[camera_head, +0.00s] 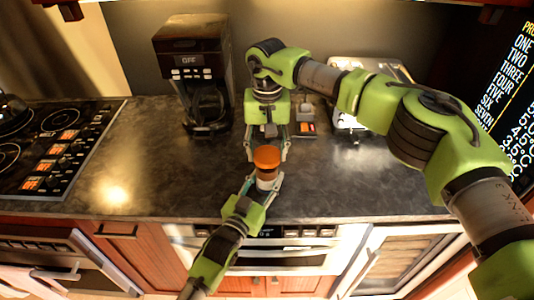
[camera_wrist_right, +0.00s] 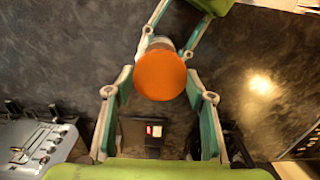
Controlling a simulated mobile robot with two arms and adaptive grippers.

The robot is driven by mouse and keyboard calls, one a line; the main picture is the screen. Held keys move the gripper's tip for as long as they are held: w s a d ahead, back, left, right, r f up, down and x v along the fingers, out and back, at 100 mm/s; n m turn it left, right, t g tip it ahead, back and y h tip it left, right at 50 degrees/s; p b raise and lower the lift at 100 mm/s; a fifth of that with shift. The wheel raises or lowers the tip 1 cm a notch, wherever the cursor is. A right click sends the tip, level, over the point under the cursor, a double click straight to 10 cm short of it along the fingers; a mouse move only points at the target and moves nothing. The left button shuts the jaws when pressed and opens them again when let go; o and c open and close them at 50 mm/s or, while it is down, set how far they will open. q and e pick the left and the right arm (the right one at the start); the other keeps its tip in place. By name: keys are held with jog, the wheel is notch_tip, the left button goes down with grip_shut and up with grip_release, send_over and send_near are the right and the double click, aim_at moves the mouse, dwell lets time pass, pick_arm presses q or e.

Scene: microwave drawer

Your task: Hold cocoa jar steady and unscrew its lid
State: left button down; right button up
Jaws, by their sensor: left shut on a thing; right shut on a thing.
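The cocoa jar (camera_head: 266,173) has an orange lid (camera_head: 267,154) and a pale, partly hidden body. It is upright near the front edge of the counter. My left gripper (camera_head: 264,182) comes from the front and is shut on the jar's body, low down. My right gripper (camera_head: 268,152) comes down from behind and is shut on the lid, one finger on each side. In the right wrist view the round lid (camera_wrist_right: 160,75) sits between my right fingertips and hides most of the body. My left fingers show behind it there.
A black coffee maker (camera_head: 193,70) stands at the back left, and a silver toaster (camera_head: 369,88) at the back right, partly behind my right arm. A small dark item with a red label (camera_head: 307,128) lies behind the jar. The stovetop (camera_head: 60,145) is at the left. Counter beside the jar is clear.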

notch_tip(320, 180, up, 3)
jog(key=shift+f, duration=0.1)
pick_arm(q)
jog(key=c, duration=1.2)
grip_release()
